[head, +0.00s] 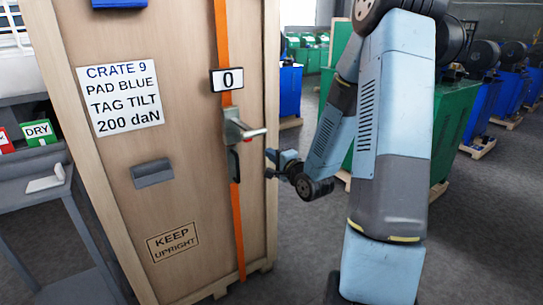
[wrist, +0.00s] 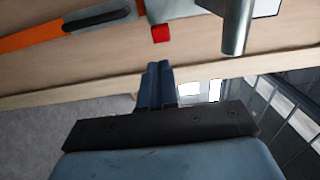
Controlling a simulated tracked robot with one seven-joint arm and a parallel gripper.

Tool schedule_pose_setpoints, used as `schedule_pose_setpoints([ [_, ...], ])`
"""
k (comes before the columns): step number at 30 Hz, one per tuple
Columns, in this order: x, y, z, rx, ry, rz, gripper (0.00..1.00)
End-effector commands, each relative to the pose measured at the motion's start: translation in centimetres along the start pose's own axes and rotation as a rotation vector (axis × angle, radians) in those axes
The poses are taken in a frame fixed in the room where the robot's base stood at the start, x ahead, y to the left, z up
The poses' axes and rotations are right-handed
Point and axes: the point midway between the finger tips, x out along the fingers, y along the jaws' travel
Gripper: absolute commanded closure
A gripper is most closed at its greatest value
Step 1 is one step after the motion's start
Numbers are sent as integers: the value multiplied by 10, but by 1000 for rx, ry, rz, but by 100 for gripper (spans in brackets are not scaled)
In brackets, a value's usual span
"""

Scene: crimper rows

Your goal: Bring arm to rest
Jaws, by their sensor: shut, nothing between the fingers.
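My arm is pale blue and grey and reaches down at the right of the head view. My gripper (head: 271,155) is shut and empty beside the right edge of the tall wooden crate (head: 195,190). In the wrist view the two dark blue fingers of my gripper (wrist: 159,68) lie together, pointing at the crate face (wrist: 80,70). I cannot tell whether they touch the crate.
An orange strap (head: 222,55) runs down the crate, with a metal lever tool (head: 243,130) and a "0" display (head: 227,79) on it. A small red block (wrist: 160,33) shows near my fingertips. A grey cart (head: 40,185) stands left. Green (head: 455,125) and blue machines stand behind. Grey floor (head: 300,240) is open between crate and arm.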

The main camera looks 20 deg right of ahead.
Motion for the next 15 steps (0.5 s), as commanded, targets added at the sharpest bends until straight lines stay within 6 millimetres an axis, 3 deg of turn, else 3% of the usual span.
schedule_pose_setpoints([
  [10, 1, -1, 1, -15, -1, 8, 100],
  [15, 3, -7, 5, -146, 2, 87, 100],
])
